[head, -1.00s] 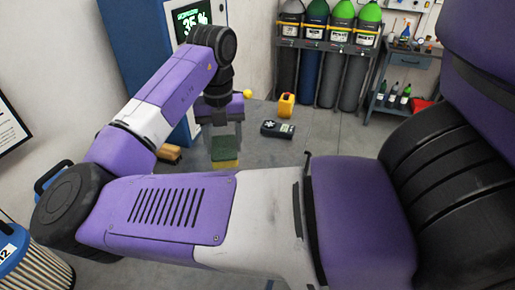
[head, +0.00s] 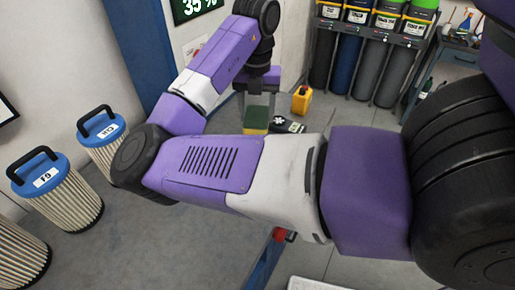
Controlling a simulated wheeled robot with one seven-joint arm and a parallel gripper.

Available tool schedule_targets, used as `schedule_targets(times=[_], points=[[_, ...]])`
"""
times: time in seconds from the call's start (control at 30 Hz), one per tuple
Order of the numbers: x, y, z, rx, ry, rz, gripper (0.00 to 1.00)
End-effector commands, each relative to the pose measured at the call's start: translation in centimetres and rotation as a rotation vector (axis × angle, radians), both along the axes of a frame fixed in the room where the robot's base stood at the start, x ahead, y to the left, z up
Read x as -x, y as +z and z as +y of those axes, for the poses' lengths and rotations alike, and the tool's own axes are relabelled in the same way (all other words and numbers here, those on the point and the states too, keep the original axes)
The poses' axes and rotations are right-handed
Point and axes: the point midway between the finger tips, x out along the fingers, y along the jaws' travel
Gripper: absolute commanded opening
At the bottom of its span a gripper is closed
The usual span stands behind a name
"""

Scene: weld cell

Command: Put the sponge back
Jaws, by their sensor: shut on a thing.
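The sponge (head: 256,119), green with a yellow layer, hangs at the end of my arm in the upper middle of the head view. My gripper (head: 257,104) points down and is shut on it, with a finger on either side. The sponge's lower part is partly cut off by my own forearm in front. The sponge's home place cannot be made out in this view.
Several pleated filters with blue lids (head: 45,175) stand at the left. A yellow can (head: 301,99) and a dark device (head: 289,125) are on the floor beyond the gripper. Gas cylinders (head: 367,68) stand behind. A blue beam (head: 262,268) shows below my arm. Floor at lower left is clear.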

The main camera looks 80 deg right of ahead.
Motion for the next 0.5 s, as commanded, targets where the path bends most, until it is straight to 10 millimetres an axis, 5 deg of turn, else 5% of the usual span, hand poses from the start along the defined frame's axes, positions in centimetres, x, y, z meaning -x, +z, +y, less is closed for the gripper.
schedule_targets(times=[0.3, 0.5], points=[[0.0, -7.3, 0.1, -0.002, 0.004, 0.002, 0.13], [0.0, -9.5, 0.0, 0.000, 0.002, 0.000, 0.13]])
